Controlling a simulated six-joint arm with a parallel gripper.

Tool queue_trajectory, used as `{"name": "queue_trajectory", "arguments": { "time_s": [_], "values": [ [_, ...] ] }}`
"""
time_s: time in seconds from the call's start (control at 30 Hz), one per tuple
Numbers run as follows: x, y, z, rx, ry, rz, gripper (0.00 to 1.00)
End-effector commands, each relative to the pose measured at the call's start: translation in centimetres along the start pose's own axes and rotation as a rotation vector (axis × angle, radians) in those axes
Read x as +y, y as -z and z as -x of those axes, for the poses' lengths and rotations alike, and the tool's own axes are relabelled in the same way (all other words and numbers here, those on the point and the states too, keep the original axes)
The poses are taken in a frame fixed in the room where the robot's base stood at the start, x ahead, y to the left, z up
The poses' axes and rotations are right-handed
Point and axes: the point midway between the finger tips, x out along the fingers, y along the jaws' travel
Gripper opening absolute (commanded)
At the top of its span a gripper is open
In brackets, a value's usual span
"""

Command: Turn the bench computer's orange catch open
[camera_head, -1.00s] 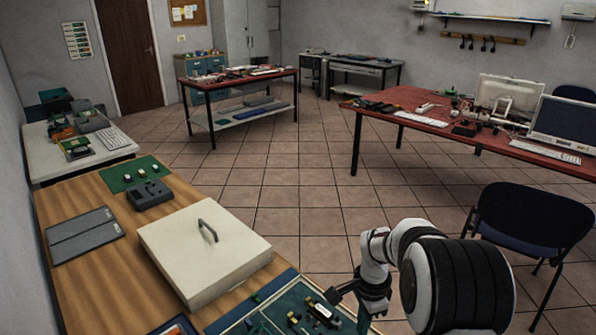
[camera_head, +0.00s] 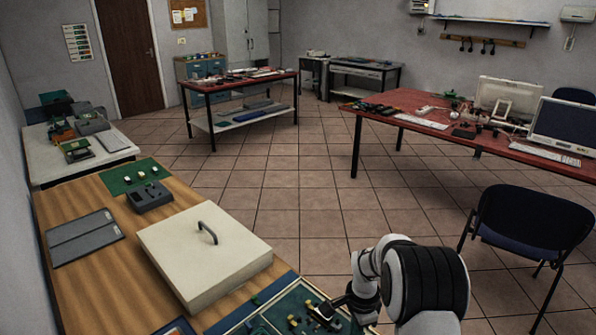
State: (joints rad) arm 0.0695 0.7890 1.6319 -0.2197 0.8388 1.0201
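A dark green board with small components (camera_head: 283,322) lies on the wooden bench at the bottom edge, partly cut off by the frame. It may be the bench computer, but I cannot tell for sure. Small yellowish parts show on it, and I cannot pick out an orange catch. My gripper (camera_head: 333,305) is dark and points left over the board's right part. It is too small and dark to tell if it is open or shut, or whether it touches anything.
A cream box lid with a dark handle (camera_head: 190,262) stands just left of the board. Farther back on the wooden bench are a grey flat panel (camera_head: 85,236), a dark grey box (camera_head: 150,197) and a green mat (camera_head: 122,178). A dark chair (camera_head: 535,218) stands at right.

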Motion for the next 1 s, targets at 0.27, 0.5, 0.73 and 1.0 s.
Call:
{"name": "queue_trajectory", "arguments": {
  "time_s": [0.27,0.5,0.73,1.0],
  "values": [
    [0.03,0.07,0.04,0.0,0.0,0.0,0.0],
    [0.15,0.32,0.04,0.0,0.0,-0.001,0.0],
    [0.26,0.57,0.05,0.0,0.0,0.0,0.0],
    [0.36,0.8,0.05,0.001,0.0,0.0,0.0]
  ]
}}
